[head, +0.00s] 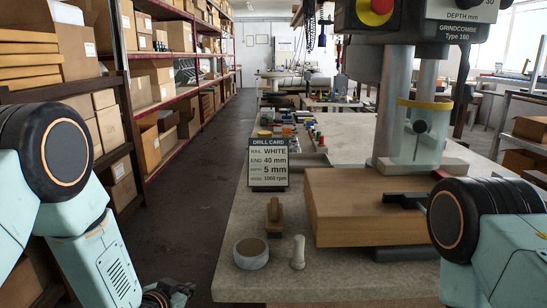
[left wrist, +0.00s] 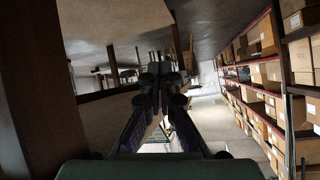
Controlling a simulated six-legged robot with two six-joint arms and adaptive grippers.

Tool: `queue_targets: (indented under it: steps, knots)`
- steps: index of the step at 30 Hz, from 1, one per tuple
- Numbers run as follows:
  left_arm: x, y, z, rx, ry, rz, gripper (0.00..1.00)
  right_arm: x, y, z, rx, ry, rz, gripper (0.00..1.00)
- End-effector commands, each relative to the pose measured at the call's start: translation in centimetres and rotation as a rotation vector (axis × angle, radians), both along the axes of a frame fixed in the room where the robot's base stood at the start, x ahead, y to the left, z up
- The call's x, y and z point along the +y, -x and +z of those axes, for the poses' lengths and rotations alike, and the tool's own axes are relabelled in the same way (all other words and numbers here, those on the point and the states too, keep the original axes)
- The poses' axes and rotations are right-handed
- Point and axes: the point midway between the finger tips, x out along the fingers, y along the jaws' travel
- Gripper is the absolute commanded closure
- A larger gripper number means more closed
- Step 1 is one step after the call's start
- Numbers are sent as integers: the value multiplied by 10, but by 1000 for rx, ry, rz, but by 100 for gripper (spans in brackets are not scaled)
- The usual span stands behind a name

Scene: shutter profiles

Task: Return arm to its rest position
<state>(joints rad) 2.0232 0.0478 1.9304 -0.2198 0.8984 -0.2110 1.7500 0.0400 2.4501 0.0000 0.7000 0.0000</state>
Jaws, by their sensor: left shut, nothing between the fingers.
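My left arm comes in from the left of the head view and hangs down beside the workbench (head: 225,255). My left gripper (head: 168,293) is low at the bottom edge, over the aisle floor, and partly cut off there. In the left wrist view its two dark fingers (left wrist: 160,72) come together with nothing held between them. My right arm stands at the right of the head view. Its gripper does not show.
A drill press (head: 385,90) stands over a wooden block (head: 350,205) on the bench. A drill card (head: 268,162), a tape roll (head: 251,254), a brush (head: 274,216) and a small pale piece (head: 298,252) stand nearby. Shelves with boxes (head: 155,85) line the aisle's left.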

Motion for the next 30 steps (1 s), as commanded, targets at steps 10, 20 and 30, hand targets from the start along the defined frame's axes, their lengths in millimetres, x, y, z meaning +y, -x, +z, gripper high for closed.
queue_targets:
  steps: [10, 20, 30]
  knots:
    - [17, 202, -108, 569, 104, 274, 100, 0, 0, 0, 0, 0, 0, 100]
    - [23, 375, -127, 950, 54, 389, 100, 0, 0, 0, 0, 0, 0, 100]
    - [23, 399, -134, 1002, 43, 388, 100, 0, 0, 0, 0, 0, 0, 77]
